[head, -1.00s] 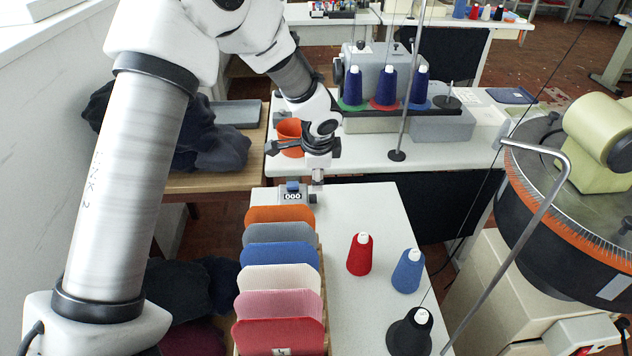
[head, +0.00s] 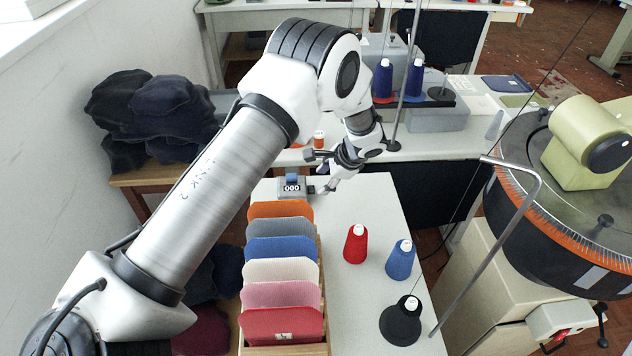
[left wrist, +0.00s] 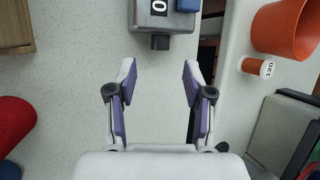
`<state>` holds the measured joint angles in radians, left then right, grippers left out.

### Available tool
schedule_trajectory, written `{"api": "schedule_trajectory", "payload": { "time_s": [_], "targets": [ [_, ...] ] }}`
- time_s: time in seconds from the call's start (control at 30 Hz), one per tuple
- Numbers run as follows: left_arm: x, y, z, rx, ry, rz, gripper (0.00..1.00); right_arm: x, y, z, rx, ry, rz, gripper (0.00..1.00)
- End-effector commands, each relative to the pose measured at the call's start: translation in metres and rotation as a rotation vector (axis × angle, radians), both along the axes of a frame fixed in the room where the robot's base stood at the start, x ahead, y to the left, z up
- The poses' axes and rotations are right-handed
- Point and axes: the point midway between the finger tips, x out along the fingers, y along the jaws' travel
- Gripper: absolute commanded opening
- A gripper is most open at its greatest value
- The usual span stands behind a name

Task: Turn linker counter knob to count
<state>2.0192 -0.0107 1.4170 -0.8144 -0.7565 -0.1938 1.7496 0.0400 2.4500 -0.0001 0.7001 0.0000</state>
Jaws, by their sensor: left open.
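The grey linker counter (head: 292,190) sits at the far end of the white table, its display reading 000 and a blue part on top. In the left wrist view the counter (left wrist: 146,14) is at the top edge, partly cut off. Its short dark knob (left wrist: 160,42) sticks out towards my left gripper (left wrist: 158,68). The fingers are open and empty, one each side of the knob's line, with the tips still apart from it. In the head view my left gripper (head: 326,188) is low, just right of the counter. My right gripper is not in view.
A rack of coloured panels (head: 283,269) stands in front of the counter. Red (head: 355,245), blue (head: 400,260) and black (head: 405,322) cones stand on the right. An orange container (left wrist: 287,25) and a small orange spool (left wrist: 258,67) are beyond the table.

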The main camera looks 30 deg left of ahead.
Motion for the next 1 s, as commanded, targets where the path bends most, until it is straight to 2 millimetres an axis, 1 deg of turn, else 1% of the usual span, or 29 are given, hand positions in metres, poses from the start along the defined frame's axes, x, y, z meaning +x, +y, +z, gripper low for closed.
{"api": "schedule_trajectory", "payload": {
  "time_s": [0.03, 0.1, 0.2, 0.3, 0.4, 0.57, 0.67, 0.7, 0.73, 0.9, 1.0],
  "targets": [
    [-0.001, 0.006, -0.009, -0.002, 0.004, 0.003, 0.51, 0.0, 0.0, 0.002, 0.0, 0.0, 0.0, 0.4],
    [0.0, 0.013, -0.022, -0.002, 0.003, 0.003, 0.51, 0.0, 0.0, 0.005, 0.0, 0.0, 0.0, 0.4],
    [0.0, 0.022, -0.036, -0.002, 0.001, 0.002, 0.51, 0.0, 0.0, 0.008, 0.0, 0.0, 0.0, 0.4],
    [0.001, 0.027, -0.046, -0.001, 0.0, 0.001, 0.51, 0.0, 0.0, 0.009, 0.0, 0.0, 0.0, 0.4],
    [0.001, 0.029, -0.05, -0.002, -0.002, 0.0, 0.51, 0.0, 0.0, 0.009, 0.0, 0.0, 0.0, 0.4],
    [0.001, 0.029, -0.05, -0.002, -0.002, 0.0, 0.51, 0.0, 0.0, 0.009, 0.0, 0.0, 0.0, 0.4],
    [0.001, 0.029, -0.05, -0.002, -0.002, 0.0, 0.2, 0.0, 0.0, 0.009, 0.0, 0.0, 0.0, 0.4],
    [0.001, 0.029, -0.05, -0.002, -0.002, 0.0, 0.05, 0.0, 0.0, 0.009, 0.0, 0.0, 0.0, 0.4],
    [0.001, 0.029, -0.05, -0.002, -0.002, 0.0, 0.0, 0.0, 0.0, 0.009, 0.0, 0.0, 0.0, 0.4],
    [0.001, 0.029, -0.05, -0.001, -0.002, 0.0, 0.0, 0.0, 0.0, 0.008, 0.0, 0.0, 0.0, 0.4],
    [0.001, 0.029, -0.053, 0.012, -0.016, 0.0, 0.0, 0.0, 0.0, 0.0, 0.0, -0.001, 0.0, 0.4]
  ]
}}
